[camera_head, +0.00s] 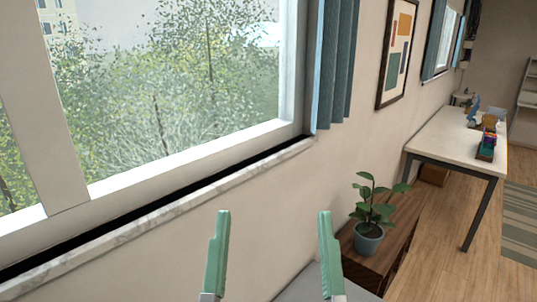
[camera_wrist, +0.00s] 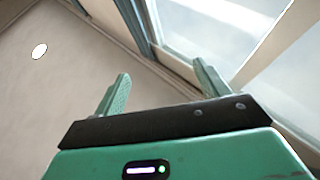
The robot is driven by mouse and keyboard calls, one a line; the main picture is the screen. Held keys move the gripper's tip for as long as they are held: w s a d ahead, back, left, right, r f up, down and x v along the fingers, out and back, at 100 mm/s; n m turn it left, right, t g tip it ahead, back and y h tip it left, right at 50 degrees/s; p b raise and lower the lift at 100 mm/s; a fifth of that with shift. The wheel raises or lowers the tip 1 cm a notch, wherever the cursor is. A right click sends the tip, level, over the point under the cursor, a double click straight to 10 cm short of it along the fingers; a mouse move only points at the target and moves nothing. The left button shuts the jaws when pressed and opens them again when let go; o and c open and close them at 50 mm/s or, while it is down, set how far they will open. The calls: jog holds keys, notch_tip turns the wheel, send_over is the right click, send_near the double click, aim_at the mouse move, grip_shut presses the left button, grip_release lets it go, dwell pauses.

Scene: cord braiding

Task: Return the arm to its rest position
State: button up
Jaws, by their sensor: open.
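My gripper (camera_head: 274,222) shows at the bottom of the head view, its two green fingers upright and wide apart. Nothing is between them. It is in front of the wall below the window, away from the table. In the wrist view my gripper (camera_wrist: 160,85) is also open and empty, with the ceiling and the window beyond its fingers. Most of my arm is out of view.
A potted plant (camera_head: 369,238) stands on a low wooden bench (camera_head: 397,238) right of my gripper. A white table (camera_head: 455,140) with small colourful items stands farther right. The window sill (camera_head: 165,208) runs along the left.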

notch_tip(320, 180, up, 29)
jog(key=s+t+p, duration=0.1)
jog(key=s+p, duration=0.1)
jog(key=p, duration=2.2)
jog(key=shift+s+a+p, duration=0.15)
jog(key=shift+s+p, duration=0.25)
jog(key=shift+f, duration=0.1)
